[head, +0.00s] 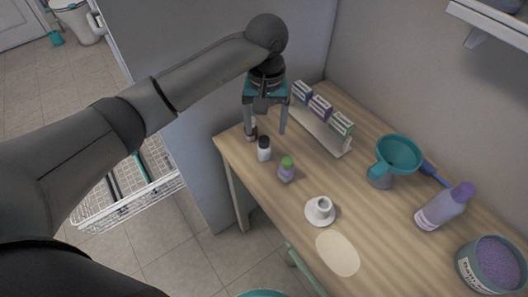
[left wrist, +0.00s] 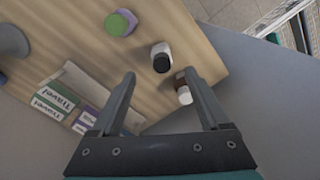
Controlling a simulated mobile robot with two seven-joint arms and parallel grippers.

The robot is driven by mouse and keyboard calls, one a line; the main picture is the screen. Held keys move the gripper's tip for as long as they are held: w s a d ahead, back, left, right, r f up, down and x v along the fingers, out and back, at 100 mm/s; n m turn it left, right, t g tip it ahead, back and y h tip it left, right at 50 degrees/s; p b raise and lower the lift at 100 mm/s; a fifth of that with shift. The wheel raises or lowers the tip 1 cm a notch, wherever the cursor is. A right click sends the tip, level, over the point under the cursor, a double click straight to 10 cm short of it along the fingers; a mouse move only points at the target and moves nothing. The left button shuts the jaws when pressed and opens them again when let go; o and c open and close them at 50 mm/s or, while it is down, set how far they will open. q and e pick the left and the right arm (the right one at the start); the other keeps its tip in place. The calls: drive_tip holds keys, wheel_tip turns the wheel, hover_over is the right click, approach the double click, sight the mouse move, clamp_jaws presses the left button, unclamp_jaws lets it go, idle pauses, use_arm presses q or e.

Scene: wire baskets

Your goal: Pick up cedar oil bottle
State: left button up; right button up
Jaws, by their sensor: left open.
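My left gripper (head: 266,132) is open above the far left end of the wooden table, fingers pointing down; it also shows in the left wrist view (left wrist: 160,75). Three small bottles stand near it, and I cannot read which is cedar oil. A white bottle with a black cap (head: 264,150) stands just in front of the fingers; it shows in the left wrist view (left wrist: 161,58). A brown and white bottle (left wrist: 184,95) is partly hidden beside one finger. A purple bottle with a green cap (head: 286,169) stands nearer. Nothing is visibly held. My right gripper is out of view.
A rack of Travel boxes (head: 322,131) stands right of the gripper, near the wall. A teal funnel (head: 399,155), lilac bottle (head: 440,208), tub (head: 488,265), white holder (head: 320,210) and pale oval mat (head: 338,254) occupy the table's rest. A wire basket (head: 130,203) is lower left.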

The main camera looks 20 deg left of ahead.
sight(264, 148)
use_arm(q)
wheel_tip(264, 148, down, 3)
drive_tip(key=shift+f, duration=0.5)
wheel_tip(264, 148, down, 5)
drive_tip(key=shift+s+a+b, duration=0.1)
drive_tip(key=shift+b, duration=0.7)
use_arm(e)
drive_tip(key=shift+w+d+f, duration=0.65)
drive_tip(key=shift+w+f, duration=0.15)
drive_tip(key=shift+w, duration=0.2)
use_arm(q)
drive_tip(key=shift+c, duration=1.3)
clamp_jaws()
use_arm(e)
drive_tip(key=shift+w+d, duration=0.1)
